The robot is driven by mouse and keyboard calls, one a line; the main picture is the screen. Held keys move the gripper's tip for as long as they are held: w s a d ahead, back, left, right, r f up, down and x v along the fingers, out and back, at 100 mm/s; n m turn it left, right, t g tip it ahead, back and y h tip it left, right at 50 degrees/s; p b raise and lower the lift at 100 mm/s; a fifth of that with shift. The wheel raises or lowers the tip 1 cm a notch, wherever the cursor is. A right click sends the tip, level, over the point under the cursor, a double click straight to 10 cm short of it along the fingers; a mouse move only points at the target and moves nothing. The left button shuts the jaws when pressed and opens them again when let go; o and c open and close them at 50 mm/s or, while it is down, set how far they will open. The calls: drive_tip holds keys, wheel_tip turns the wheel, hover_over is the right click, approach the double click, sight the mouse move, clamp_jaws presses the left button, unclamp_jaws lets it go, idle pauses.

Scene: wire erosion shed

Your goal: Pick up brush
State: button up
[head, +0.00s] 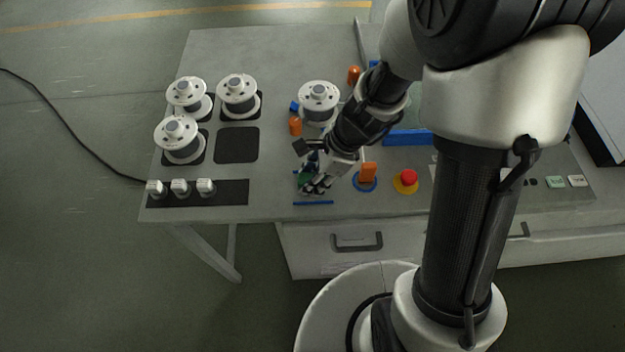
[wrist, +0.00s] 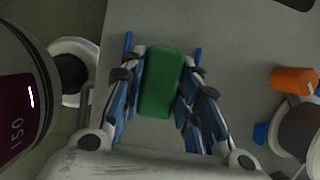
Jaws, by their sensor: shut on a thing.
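My gripper (head: 318,183) is low over the front part of the grey table, left of an orange knob. In the wrist view my gripper (wrist: 160,82) has its two fingers closed on the long sides of a green block-shaped thing, which I take to be the brush (wrist: 163,85). A bit of the green brush (head: 305,176) also shows in the head view, mostly hidden by my fingers. I see no bristles, and I cannot tell whether it touches the table.
A blue strip (head: 313,203) lies just in front of my gripper. The orange knob (head: 368,172) and a red button (head: 408,176) are to the right. Several white spools stand behind and left; one spool (head: 318,97) is behind my gripper, near an orange cylinder (head: 295,126).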

drive_tip(key=shift+r, duration=0.15)
drive_tip(key=shift+c, duration=0.2)
wheel_tip(320, 180, up, 20)
drive_tip(key=p, duration=0.9)
drive_tip(key=o, duration=0.5)
drive_tip(key=c, duration=0.4)
